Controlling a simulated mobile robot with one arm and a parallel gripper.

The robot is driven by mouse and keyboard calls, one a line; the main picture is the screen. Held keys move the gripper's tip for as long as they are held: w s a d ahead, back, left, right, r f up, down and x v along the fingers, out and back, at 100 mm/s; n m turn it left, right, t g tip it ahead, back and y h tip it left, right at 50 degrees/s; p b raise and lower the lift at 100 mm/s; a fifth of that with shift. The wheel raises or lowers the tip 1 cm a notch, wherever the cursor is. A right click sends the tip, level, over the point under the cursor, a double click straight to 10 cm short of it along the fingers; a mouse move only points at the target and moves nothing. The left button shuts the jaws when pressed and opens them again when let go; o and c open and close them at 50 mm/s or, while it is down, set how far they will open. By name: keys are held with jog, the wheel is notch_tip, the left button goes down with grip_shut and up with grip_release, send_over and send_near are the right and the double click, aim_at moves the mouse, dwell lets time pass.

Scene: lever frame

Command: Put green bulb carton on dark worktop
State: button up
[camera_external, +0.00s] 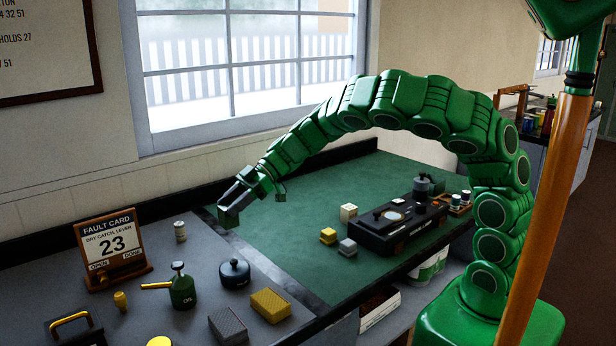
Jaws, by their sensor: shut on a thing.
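My gripper (238,204) hangs in the air at the end of my green arm, above the strip between the two worktop surfaces. It is shut on a small dark green box, the green bulb carton (229,217), held at its fingertips; the fingers hide part of it. The dark grey worktop (205,272) lies to the left and below. The green worktop surface (290,225) lies to the right. The carton is clear of both surfaces.
On the grey worktop stand a fault card (112,245), a tin (180,232), an oil can (182,288), a dark round pot (235,272), a yellow sponge (270,305) and a grey block (228,325). A black device (395,225) and small blocks (328,236) occupy the green side.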

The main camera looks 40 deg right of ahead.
jog(key=shift+w+a+f, duration=0.85)
jog(key=shift+w+f, duration=0.4)
jog(key=shift+f, duration=0.05)
jog(key=shift+w+a+f, duration=0.8)
jog(key=shift+w+f, duration=0.4)
jog(key=shift+f, duration=0.1)
jog(key=shift+w+a+f, duration=0.85)
jog(key=shift+w+f, duration=0.4)
jog(key=shift+f, duration=1.55)
jog(key=o, duration=1)
jog(key=shift+f, duration=0.15)
jog(key=shift+d+r, duration=0.2)
jog(key=shift+r, duration=0.05)
jog(key=v, duration=1.1)
jog(key=shift+d+r, duration=0.15)
jog(key=shift+d, duration=0.1)
